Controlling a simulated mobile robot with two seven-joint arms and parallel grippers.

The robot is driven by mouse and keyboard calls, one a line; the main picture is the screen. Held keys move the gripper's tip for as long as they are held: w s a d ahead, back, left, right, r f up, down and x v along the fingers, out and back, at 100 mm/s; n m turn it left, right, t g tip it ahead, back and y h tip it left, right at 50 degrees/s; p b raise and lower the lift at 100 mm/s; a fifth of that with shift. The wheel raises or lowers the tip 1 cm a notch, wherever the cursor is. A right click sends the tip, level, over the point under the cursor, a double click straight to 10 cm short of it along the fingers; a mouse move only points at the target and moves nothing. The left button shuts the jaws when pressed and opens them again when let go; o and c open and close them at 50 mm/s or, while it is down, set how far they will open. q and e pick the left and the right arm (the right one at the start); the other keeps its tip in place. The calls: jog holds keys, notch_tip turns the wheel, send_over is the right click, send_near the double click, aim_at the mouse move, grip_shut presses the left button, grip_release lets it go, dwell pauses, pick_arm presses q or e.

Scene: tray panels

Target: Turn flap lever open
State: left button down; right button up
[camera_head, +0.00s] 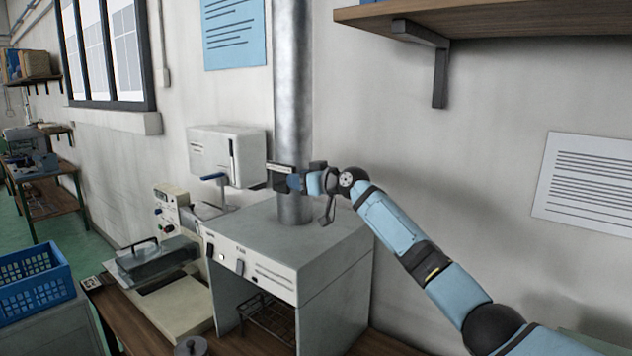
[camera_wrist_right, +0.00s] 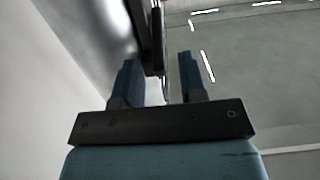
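The metal duct (camera_head: 293,90) rises from the grey fume hood (camera_head: 335,262). My right gripper (camera_head: 277,180) is at the front of the duct, above the hood, its arm coming in from the right. A thin bar, apparently the flap lever (camera_head: 280,167), shows at the gripper. In the right wrist view, a dark upright bar (camera_wrist_right: 156,45), likely the same lever, reaches down between the two blue fingers of my right gripper (camera_wrist_right: 160,65). The fingers are apart, with a gap beside the bar. The flap itself is hidden. My left gripper is not in view.
A white wall box (camera_head: 222,155) with a blue handle is left of the duct. A beige bench machine (camera_head: 175,300) stands left of the hood. A wooden shelf (camera_head: 520,20) juts out at upper right. A blue crate (camera_head: 35,285) is at far left.

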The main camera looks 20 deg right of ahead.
jog(key=b+v, duration=0.3)
jog(key=v, duration=1)
jog(key=shift+s, duration=0.15)
